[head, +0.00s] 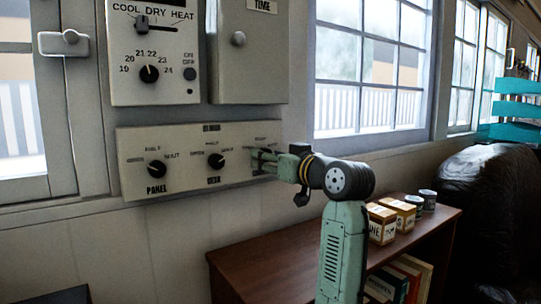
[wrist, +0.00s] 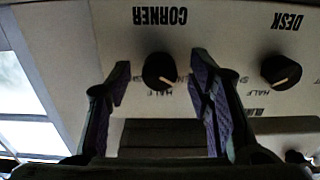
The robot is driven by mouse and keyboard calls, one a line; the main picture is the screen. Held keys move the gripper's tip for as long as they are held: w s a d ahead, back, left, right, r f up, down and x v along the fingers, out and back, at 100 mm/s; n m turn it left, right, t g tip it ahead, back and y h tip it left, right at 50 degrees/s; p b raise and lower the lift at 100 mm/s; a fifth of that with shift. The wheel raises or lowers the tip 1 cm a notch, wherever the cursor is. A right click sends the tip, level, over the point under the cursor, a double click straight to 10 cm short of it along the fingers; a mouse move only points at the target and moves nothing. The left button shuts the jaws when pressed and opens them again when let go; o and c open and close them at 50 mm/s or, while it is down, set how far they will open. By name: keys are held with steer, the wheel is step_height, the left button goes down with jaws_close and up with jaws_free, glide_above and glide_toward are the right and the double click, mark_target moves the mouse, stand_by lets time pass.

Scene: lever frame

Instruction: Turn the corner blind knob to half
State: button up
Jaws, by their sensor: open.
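The corner blind knob (wrist: 158,72) is round and black, under the upside-down word CORNER in the wrist view. Its pale pointer mark points down and to the right, to the right of the HALF label. My gripper (wrist: 160,66) is open, with one finger on each side of the knob.
The desk knob (head: 216,161) and the panel knob (head: 157,168) sit left on the same panel. A thermostat box (head: 170,45) is above. A low wooden shelf (head: 270,262) with boxes (head: 382,226) and cans stands below right. A dark armchair (head: 490,190) is at the right.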

steer(key=shift+c, duration=0.2)
jaws_close()
stand_by(0.5)
steer(key=shift+m, duration=0.4)
steer(key=m+p, duration=0.6)
steer(key=m, duration=0.5)
steer(key=shift+a+r, duration=0.1)
stand_by(0.5)
steer(key=shift+o, duration=0.2)
jaws_free()
